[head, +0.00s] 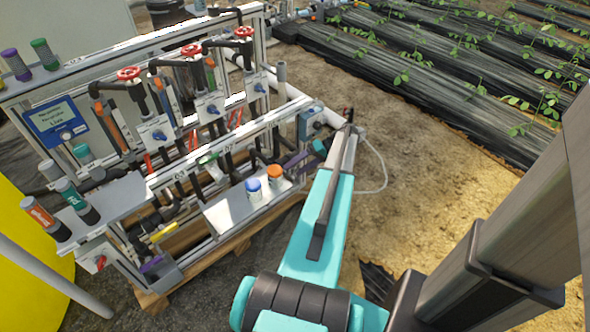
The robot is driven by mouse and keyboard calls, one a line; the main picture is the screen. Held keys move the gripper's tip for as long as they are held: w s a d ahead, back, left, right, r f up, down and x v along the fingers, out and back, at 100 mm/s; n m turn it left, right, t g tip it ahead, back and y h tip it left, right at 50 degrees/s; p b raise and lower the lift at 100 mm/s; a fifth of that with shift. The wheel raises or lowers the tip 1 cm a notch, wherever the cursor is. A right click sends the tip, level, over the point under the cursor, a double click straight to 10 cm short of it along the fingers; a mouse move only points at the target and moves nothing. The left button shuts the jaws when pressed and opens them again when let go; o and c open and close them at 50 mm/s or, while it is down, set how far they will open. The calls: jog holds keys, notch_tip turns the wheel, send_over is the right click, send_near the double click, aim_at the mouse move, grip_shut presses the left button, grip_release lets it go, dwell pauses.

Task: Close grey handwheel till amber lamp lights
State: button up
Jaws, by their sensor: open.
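I cannot make out a grey handwheel in the head view. The handwheels I see on the skid (150,180) are red: the left one (129,73), the middle one (191,50) and the right one (243,31). I cannot pick out an amber lamp or tell if one is lit. My gripper (348,117) is small and partly hidden at the far end of my teal and grey arm. It is open, beside the right end of the skid, near a grey-blue box (311,122). I cannot tell whether it touches anything.
Blue-handled valves (158,135) sit below the red wheels. An orange-capped jar (274,174) and a blue-capped jar (253,187) stand on a front shelf. A blue sign (57,122) is at left. A thin hose (383,170) loops right of my gripper. Sandy ground (430,180) is clear.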

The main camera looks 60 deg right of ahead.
jog(key=p+v, duration=0.1)
jog(key=v, duration=1.1)
jog(key=shift+s+d+r, duration=0.15)
jog(key=shift+s, duration=0.1)
jog(key=shift+r, duration=0.1)
dwell(1.4)
